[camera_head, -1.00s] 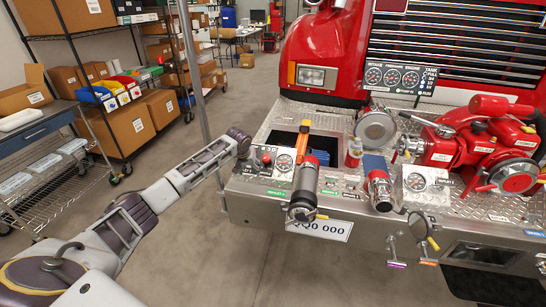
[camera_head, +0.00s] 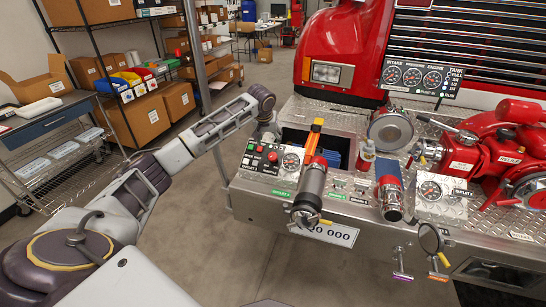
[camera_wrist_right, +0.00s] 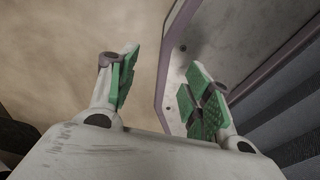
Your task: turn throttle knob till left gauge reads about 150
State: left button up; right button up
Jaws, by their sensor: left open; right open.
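A red knob (camera_head: 272,157) stands beside a round white-faced gauge (camera_head: 291,160); the dial is too small to read. Which knob is the throttle cannot be told. The upper panel holds gauges marked intake (camera_head: 391,75), pressure and engine, their needles also unreadable. My left gripper (camera_head: 266,134) points down just behind the panel's knobs, open, its fingers small and partly hidden by the wrist. My right gripper (camera_wrist_right: 165,92) is open and empty, with green pads, in the right wrist view.
A red-capped cylinder (camera_head: 390,198) and a red pump (camera_head: 480,155) are farther right. Shelves with boxes (camera_head: 145,115) stand at the left. Floor (camera_head: 240,270) before the bumper is clear.

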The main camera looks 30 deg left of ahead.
aim_at(272, 156)
pick_arm(q)
jog(key=x, duration=1)
jog(key=shift+a+f, duration=0.1)
jog(key=shift+f, duration=0.1)
jog(key=shift+x, duration=1.65)
pick_arm(e)
jog(key=shift+w, duration=0.4)
jog(key=shift+w+d, duration=0.1)
pick_arm(q)
jog(key=c, duration=1)
pick_arm(e)
jog(key=shift+w+r, duration=0.1)
jog(key=shift+w, duration=0.05)
pick_arm(q)
jog(key=shift+r, duration=0.1)
pick_arm(e)
jog(key=shift+r, duration=0.25)
